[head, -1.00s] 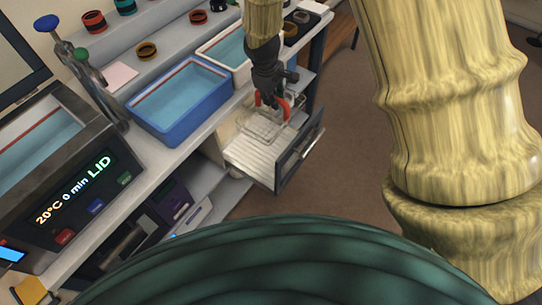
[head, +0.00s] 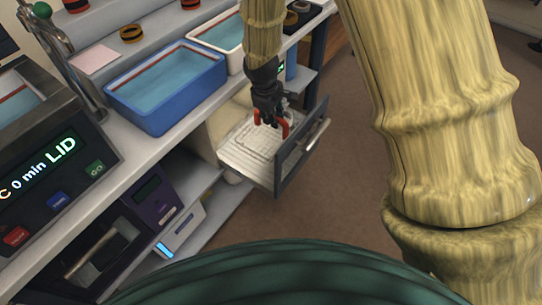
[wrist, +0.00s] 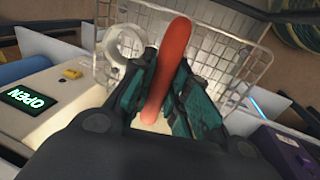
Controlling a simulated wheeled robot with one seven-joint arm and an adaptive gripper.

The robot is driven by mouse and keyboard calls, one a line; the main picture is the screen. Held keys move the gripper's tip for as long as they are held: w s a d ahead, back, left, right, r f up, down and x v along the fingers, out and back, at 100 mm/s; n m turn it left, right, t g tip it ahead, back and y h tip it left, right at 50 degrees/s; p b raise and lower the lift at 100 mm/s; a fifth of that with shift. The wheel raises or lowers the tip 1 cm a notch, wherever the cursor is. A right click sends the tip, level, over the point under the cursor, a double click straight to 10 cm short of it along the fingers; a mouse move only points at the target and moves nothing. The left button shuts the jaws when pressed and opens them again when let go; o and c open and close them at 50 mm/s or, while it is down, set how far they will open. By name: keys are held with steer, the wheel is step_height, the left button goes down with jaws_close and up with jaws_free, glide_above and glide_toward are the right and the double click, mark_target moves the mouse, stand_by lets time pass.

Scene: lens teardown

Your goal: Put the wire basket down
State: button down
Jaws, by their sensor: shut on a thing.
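The wire basket (wrist: 240,60) has thin pale wire mesh and a red handle (wrist: 168,65). My gripper (wrist: 160,88) is shut on the red handle, which runs between its fingers in the wrist view. A pale ring (wrist: 125,45) shows at the basket in the wrist view.
The brown floor (head: 370,200) to the right is clear.

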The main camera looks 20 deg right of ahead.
mark_target(272, 135)
steer(key=shift+s+a+f+b+x, duration=0.1)
steer(key=shift+s+a+b+x, duration=0.15)
steer(key=shift+x, duration=1.4)
steer(key=shift+s+a+f+b+x, duration=0.1)
steer(key=shift+s+a+x, duration=0.15)
steer(key=shift+x, duration=1.4)
steer(key=shift+s+a+f+b+x, duration=0.1)
steer(key=shift+s+a+b+x, duration=0.2)
steer(key=shift+x, duration=1.3)
steer(key=shift+f, duration=0.1)
steer(key=c, duration=1.4)
jaws_free()
steer(key=shift+o, duration=0.2)
steer(key=p+v, duration=0.1)
steer(key=v, duration=1.1)
steer(key=shift+r+p, duration=0.25)
steer(key=shift+p, duration=0.1)
